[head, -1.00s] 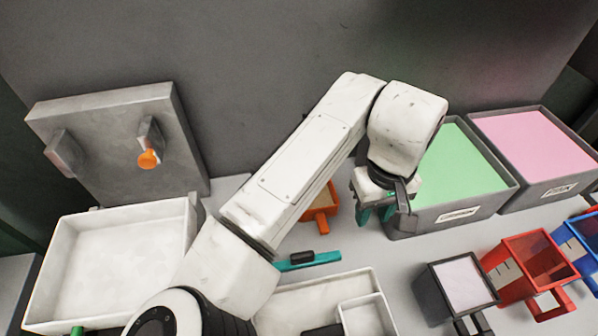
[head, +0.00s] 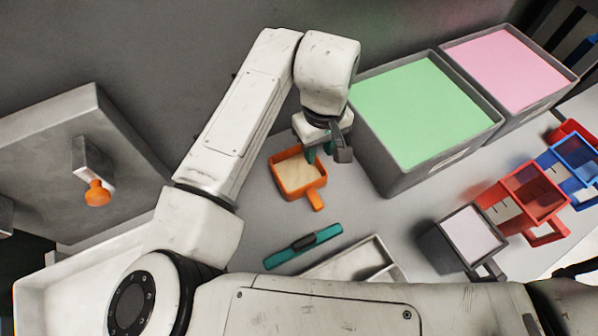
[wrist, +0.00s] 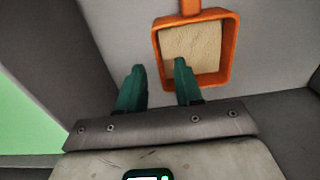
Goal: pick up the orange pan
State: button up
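The orange pan (head: 298,176) is a small square pan with a beige filling and a short orange handle. It rests on the grey table, its handle pointing toward the front in the head view. My gripper (head: 325,152) is just above the pan's back right side. In the wrist view the pan (wrist: 195,50) lies beyond the fingertips. My gripper (wrist: 158,68) shows two teal fingers apart with nothing between them. The right finger's tip overlaps the pan's near left part in the picture. I cannot tell whether it touches the pan.
A green-topped grey bin (head: 375,162) stands close to the right of my gripper, with a pink-topped bin (head: 545,98) beyond it. Dark grey (head: 436,246), red (head: 530,195) and blue pans stand at the right. A teal tool (head: 300,250) and a white tray (head: 380,252) lie in front.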

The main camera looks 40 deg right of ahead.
aim_at(320, 162)
jog(key=shift+s+f+p, duration=0.15)
jog(key=shift+f+p, duration=0.05)
jog(key=shift+f, duration=1.1)
jog(key=shift+s+f+p, duration=0.1)
jog(key=shift+f+p, duration=0.1)
jog(key=shift+f, duration=1.1)
grip_shut()
